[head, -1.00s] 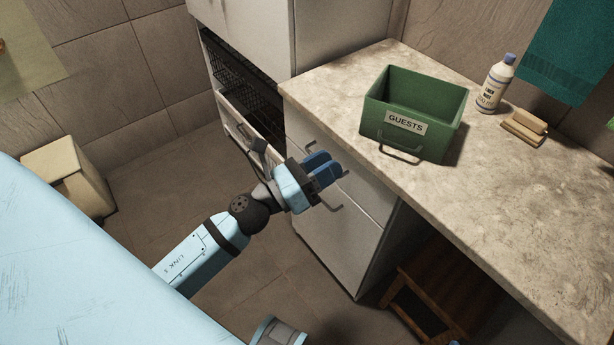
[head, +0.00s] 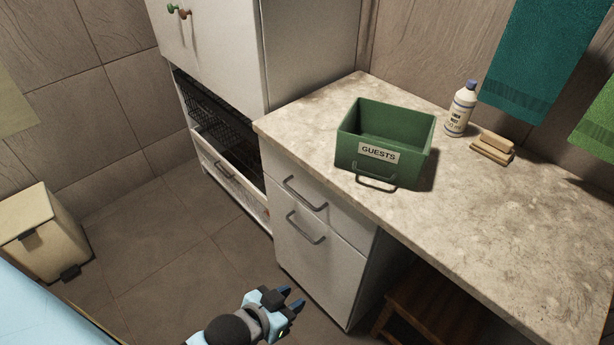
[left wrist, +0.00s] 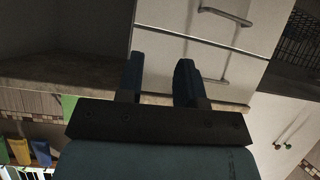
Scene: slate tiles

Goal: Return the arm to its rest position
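My left gripper (head: 291,299) is low in the head view, at the bottom edge, in front of and below the white drawer unit (head: 318,257). Its two blue fingers are apart with nothing between them. In the left wrist view the fingers (left wrist: 158,80) also show spread and empty, with the drawer fronts and their handles beyond them. The gripper is clear of the drawer handles (head: 305,210). Most of my left arm is cut off by the frame. My right gripper is not seen.
A green "GUESTS" bin (head: 344,155) stands on the stone counter (head: 480,225), near a bottle (head: 460,110) and tan blocks (head: 493,147). A wooden stool (head: 425,305) is under the counter. A beige pedal bin (head: 45,235) stands left. Tiled floor (head: 165,255) between is clear.

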